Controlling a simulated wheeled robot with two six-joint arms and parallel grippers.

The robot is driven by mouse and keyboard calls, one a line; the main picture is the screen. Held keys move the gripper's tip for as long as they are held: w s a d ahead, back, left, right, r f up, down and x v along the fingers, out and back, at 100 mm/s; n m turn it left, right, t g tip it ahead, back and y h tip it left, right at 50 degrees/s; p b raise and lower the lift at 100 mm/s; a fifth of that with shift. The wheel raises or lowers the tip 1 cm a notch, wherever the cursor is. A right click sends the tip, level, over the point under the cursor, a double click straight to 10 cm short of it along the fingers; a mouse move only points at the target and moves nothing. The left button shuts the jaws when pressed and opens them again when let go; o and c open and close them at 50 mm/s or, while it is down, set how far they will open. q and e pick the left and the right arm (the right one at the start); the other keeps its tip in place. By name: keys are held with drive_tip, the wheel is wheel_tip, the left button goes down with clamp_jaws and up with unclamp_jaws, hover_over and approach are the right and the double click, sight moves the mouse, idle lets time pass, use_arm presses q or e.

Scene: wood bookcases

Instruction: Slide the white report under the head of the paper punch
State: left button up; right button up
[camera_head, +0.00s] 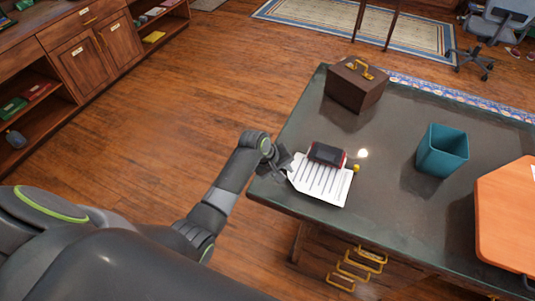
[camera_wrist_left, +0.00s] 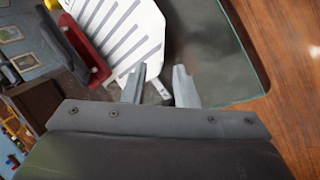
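The white report (camera_head: 322,183) with dark stripes lies on the dark desk near its left front corner. The paper punch (camera_head: 327,153), red and black, stands at the report's far edge; I cannot tell whether any paper is under its head. In the left wrist view the striped report (camera_wrist_left: 122,28) runs alongside the red side of the punch (camera_wrist_left: 88,48). My left gripper (camera_head: 283,160) is at the report's left end. Its two fingers (camera_wrist_left: 160,88) are apart, with a small white piece showing in the gap near the report's corner. My right gripper is not in view.
A brown box with a brass handle (camera_head: 356,84) stands at the desk's far left corner. A teal bin (camera_head: 442,151) and an orange board (camera_head: 508,215) are to the right. A small yellow object (camera_head: 356,168) is beside the punch. The desk (camera_head: 395,200) is bare right of the report.

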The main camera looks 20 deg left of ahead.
use_arm(q)
drive_tip(key=v, duration=1.4)
drive_tip(key=shift+s+r, duration=0.2)
drive_tip(key=shift+r, duration=0.05)
